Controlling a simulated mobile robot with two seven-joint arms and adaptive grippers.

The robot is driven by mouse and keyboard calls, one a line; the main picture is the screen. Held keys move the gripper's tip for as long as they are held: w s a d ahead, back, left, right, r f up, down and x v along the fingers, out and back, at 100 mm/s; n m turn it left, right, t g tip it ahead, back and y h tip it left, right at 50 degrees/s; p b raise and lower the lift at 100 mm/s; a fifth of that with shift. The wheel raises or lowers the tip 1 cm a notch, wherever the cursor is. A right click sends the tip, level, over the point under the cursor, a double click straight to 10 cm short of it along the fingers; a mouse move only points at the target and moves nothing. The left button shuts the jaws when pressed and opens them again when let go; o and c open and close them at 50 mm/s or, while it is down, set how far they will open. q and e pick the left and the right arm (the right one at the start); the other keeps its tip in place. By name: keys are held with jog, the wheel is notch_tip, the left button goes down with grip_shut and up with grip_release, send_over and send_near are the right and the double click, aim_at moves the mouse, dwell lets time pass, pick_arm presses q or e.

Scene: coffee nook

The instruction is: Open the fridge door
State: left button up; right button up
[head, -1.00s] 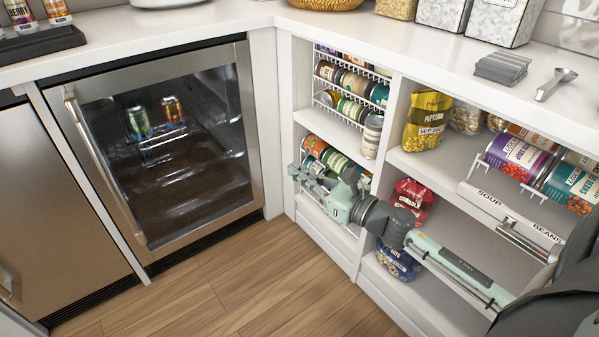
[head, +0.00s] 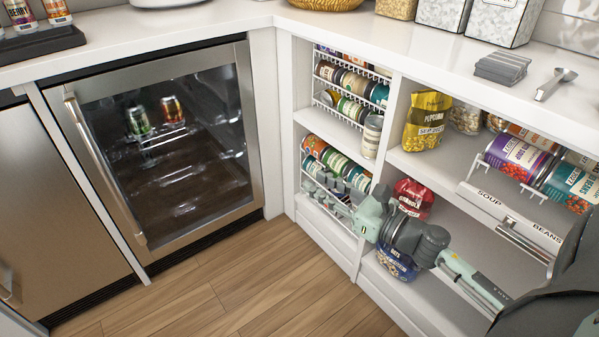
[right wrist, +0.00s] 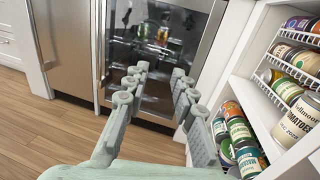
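The fridge is a glass-fronted unit under the counter, and its door (head: 251,130) is closed in a steel frame. Its long bar handle (head: 105,170) runs down the left side of the door; it also shows in the right wrist view (right wrist: 102,40). My right gripper (head: 332,190) is in front of the open shelves, well to the right of the handle and apart from it. In the right wrist view its fingers (right wrist: 157,88) are spread with nothing between them, pointing towards the fridge. My left gripper is not in view.
Shelves with can racks (head: 350,85), a popcorn bag (head: 427,122) and a red bag (head: 414,196) stand close to my right arm. A steel panel (head: 50,200) adjoins the fridge on the left. The wooden floor (head: 220,290) before the fridge is clear.

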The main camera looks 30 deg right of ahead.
jog(key=v, duration=0.6)
jog(key=shift+w, duration=0.1)
